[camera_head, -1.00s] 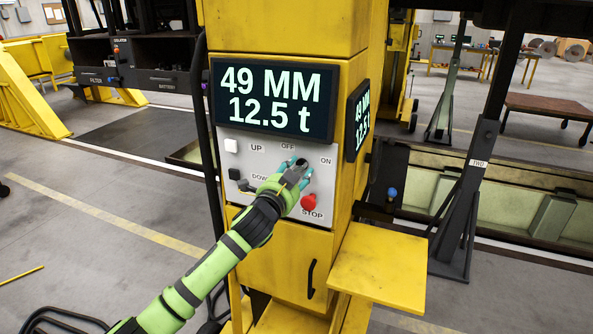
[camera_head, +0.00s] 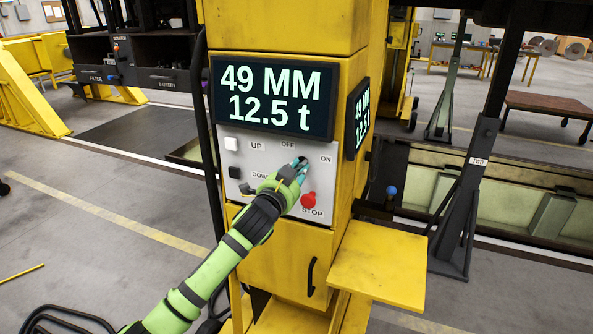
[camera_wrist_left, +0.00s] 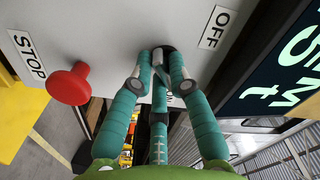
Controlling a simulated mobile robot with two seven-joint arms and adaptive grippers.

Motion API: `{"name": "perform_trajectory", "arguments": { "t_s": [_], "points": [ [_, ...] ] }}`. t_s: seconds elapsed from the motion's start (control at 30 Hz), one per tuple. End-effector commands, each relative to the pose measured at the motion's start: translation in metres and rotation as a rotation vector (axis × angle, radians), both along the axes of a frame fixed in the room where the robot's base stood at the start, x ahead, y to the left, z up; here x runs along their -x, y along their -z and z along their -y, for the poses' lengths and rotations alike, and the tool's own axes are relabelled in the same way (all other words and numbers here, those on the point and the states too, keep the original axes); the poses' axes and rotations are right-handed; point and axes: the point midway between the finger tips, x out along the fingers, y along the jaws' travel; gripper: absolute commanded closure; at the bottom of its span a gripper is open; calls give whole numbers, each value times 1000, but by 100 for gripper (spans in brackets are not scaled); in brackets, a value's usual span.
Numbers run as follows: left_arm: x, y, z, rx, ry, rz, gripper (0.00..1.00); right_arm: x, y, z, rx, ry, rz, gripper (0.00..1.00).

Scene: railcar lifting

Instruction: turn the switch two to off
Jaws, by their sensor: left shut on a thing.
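The grey control panel (camera_head: 240,145) on the yellow column carries a rotary switch between the OFF label (camera_head: 288,145) and the ON label (camera_head: 326,160). My left gripper (camera_head: 301,163) reaches it from the lower left and hides most of the switch. In the left wrist view the teal fingers (camera_wrist_left: 160,68) are closed together on the dark switch knob (camera_wrist_left: 166,50), close to the OFF label (camera_wrist_left: 221,17). The knob's exact pointing direction is hidden by the fingers. My right gripper is not in view.
A red STOP button (camera_head: 308,201) sits just below the gripper. A white button (camera_head: 231,145) and a black button (camera_head: 234,173) are at the left. The display (camera_head: 272,97) reads 49 MM, 12.5 t. A yellow shelf (camera_head: 378,270) juts out lower right. A stand (camera_head: 463,205) bears a TWO plate.

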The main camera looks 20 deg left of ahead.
Motion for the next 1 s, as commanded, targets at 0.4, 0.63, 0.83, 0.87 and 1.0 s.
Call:
{"name": "perform_trajectory", "arguments": {
  "t_s": [0.4, 0.63, 0.83, 0.87, 1.0],
  "points": [
    [0, -1, 2, 391, -1, -1, 100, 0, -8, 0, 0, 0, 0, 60],
    [0, -2, 3, 595, 0, 0, 100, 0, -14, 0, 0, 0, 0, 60],
    [0, -2, 4, 737, 0, 0, 100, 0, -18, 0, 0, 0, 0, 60],
    [0, -2, 4, 754, 0, 0, 100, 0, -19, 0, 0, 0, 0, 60],
    [0, -3, 4, 821, 0, 0, 100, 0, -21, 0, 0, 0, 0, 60]
  ]
}}
